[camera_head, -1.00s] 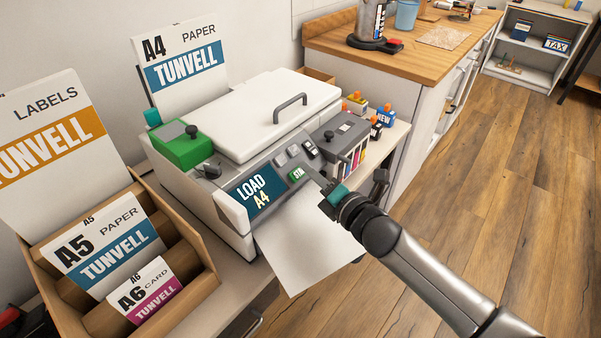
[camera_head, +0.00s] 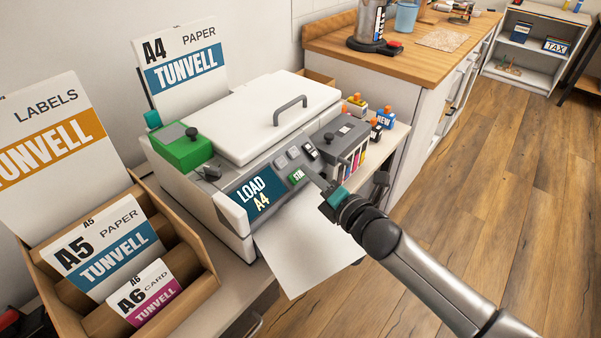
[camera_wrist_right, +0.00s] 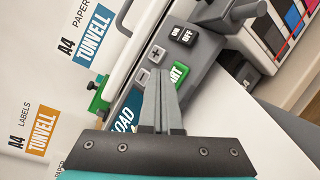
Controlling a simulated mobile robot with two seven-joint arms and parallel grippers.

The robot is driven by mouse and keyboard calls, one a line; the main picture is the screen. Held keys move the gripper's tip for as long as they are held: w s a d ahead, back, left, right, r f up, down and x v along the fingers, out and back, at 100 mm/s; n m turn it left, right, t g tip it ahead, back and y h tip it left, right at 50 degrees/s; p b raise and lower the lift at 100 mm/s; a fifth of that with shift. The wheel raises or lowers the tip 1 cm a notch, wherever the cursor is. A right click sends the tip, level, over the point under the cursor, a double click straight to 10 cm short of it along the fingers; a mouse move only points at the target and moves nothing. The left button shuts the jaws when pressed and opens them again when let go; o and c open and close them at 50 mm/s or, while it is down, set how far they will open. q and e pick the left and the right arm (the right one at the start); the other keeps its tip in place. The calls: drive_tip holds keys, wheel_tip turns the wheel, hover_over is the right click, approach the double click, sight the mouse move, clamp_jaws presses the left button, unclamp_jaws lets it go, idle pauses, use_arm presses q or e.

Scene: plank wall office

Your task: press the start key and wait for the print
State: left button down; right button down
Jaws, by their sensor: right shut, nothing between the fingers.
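The white printer (camera_head: 262,108) stands on a pale counter. Its blue screen (camera_head: 253,196) reads "LOAD A4". The green start key (camera_head: 297,175) is on the grey front panel; it also shows in the right wrist view (camera_wrist_right: 181,73), partly hidden by the fingers. My right gripper (camera_head: 315,179) is shut and empty, its tips close to the start key; I cannot tell whether they touch it. In the right wrist view the closed fingers (camera_wrist_right: 158,78) point at the panel beside the key. A blank white sheet (camera_head: 303,248) sticks out below the printer front. My left gripper is not in view.
An A4 paper pack (camera_head: 186,62) stands behind the printer. A wooden rack (camera_head: 203,285) with labels, A5 paper and A6 card is at left. Ink cartridges and small bottles (camera_head: 385,118) stand at the printer's right. The floor at right is clear.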

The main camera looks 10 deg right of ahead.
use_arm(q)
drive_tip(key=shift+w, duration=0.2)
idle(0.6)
use_arm(e)
drive_tip(key=shift+f, duration=0.1)
drive_tip(key=shift+w+a+f, duration=0.15)
drive_tip(key=shift+w+f, duration=0.05)
drive_tip(key=shift+f, duration=0.05)
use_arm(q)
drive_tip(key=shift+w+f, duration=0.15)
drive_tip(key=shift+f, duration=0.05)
